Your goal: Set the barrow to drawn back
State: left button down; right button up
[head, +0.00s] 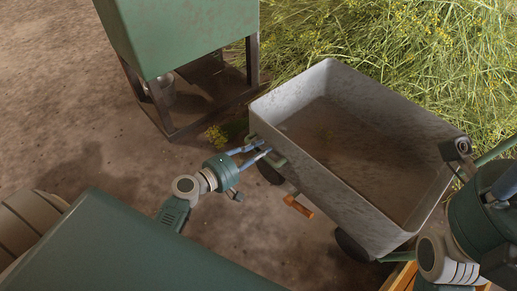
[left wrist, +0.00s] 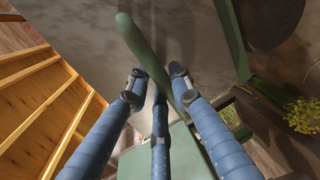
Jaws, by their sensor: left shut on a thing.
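The barrow (head: 345,190) is a grey, scuffed, empty tub on dark wheels, right of centre in the head view. A green handle bar (head: 277,158) shows at its near left side; the left wrist view shows a green bar (left wrist: 143,46) running between my blue fingers. My left gripper (head: 262,153) is shut on this green handle, close beside the tub wall. An orange grip (head: 298,207) sticks out below the tub's near side. My right gripper (head: 503,185) is at the right edge, beside the tub's right end, partly cut off; its jaws are unclear.
A green box on a dark metal frame (head: 180,35) stands at the upper left. Tall grass (head: 400,50) lies behind the barrow. A wooden slatted thing (head: 401,277) is at the lower right, also in the left wrist view (left wrist: 35,85). Bare dirt ground (head: 110,150) is clear at left.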

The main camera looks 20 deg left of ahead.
pick_arm(q)
jog(key=c, duration=1.7)
grip_release()
jog(key=shift+s+d+f, duration=0.25)
jog(key=shift+d, duration=0.2)
jog(key=shift+o, duration=0.6)
jog(key=shift+a+r, duration=0.1)
jog(key=shift+r, duration=0.05)
jog(key=v, duration=1.2)
jog(key=shift+w, duration=0.1)
